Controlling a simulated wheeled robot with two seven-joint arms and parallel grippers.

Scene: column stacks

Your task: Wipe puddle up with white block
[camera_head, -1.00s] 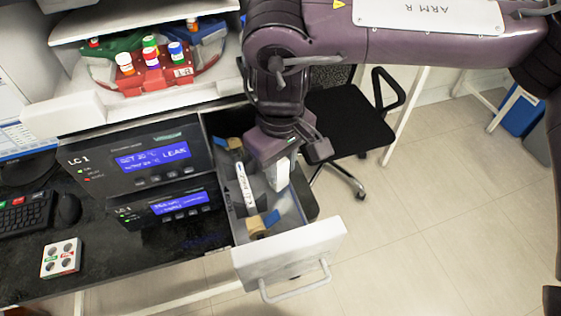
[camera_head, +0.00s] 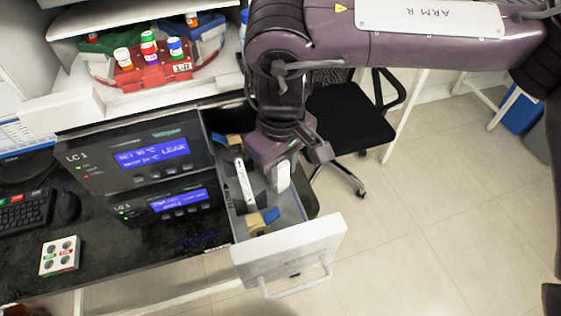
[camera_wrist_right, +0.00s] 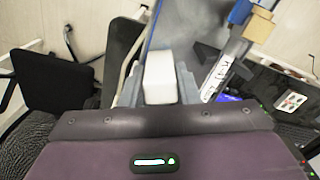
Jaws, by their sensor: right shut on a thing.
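My right gripper (camera_head: 281,174) is shut on the white block (camera_head: 284,178), inside or just above the open drawer (camera_head: 290,250). In the right wrist view the white block (camera_wrist_right: 160,77) sits between the fingers of the right gripper (camera_wrist_right: 160,90), with grey drawer floor beyond it. I cannot make out a distinct puddle. The black worktop (camera_head: 120,245) is glossy, with blue reflections below the instruments. My left gripper is not in view.
The drawer holds a white labelled stick (camera_head: 245,184) and a blue-and-tan item (camera_head: 263,220). Left of it stand two instruments with blue displays (camera_head: 152,154), one reading LEAK. A small white block with round holes (camera_head: 60,256) lies on the worktop. A black chair (camera_head: 350,120) stands behind.

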